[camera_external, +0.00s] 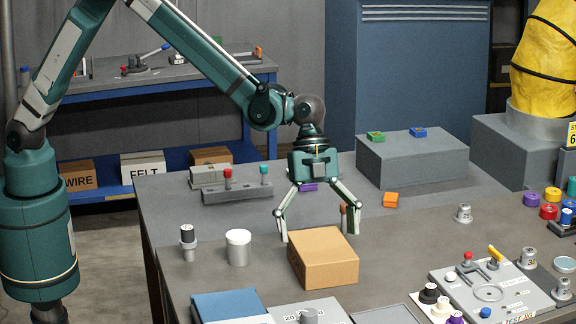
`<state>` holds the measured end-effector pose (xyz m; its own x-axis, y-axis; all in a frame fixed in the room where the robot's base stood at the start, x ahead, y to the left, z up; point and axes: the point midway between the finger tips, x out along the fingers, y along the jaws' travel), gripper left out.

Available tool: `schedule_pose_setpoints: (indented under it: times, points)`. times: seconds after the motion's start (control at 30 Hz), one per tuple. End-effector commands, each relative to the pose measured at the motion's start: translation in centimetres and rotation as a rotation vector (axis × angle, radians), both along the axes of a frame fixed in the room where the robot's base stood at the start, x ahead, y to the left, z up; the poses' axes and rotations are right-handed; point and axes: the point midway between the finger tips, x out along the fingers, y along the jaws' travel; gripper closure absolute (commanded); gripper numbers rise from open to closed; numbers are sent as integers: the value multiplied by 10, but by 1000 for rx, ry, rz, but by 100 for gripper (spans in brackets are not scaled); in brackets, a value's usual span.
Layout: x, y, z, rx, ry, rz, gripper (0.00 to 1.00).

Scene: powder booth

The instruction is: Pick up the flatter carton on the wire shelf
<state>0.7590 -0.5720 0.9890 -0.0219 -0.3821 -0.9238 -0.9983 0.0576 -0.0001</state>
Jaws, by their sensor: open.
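A low brown carton (325,262) lies flat on the grey worktop, near the middle of the view. My gripper (317,234) points down over its far end. The fingers are wide open with nothing between them that I can see held. One fingertip shows at the carton's left far corner, the other near its right far corner. I cannot tell whether they touch it. More cartons stand on the low blue shelf at the back: one marked WIRE (80,175), one marked FELT (148,167) and a plain one (211,156). I see no wire-mesh shelf.
A white cup (238,247) and a dark-topped knob (188,241) stand left of the carton. A blue block (228,306) lies in front. A fixture panel (490,290) fills the right front.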

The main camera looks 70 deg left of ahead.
Motion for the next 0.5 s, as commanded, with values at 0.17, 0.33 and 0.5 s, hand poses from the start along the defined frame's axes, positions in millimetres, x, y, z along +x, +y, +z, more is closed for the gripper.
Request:
schedule_pose_setpoints:
  times: [0.17, 0.33, 0.5]
  points:
    - [0, -5, -13, 0, 0, -1, 4]
    - [1, -12, -30, 0, 0, 0, 4]
    - [1, -17, -43, 0, 0, 0, 4]
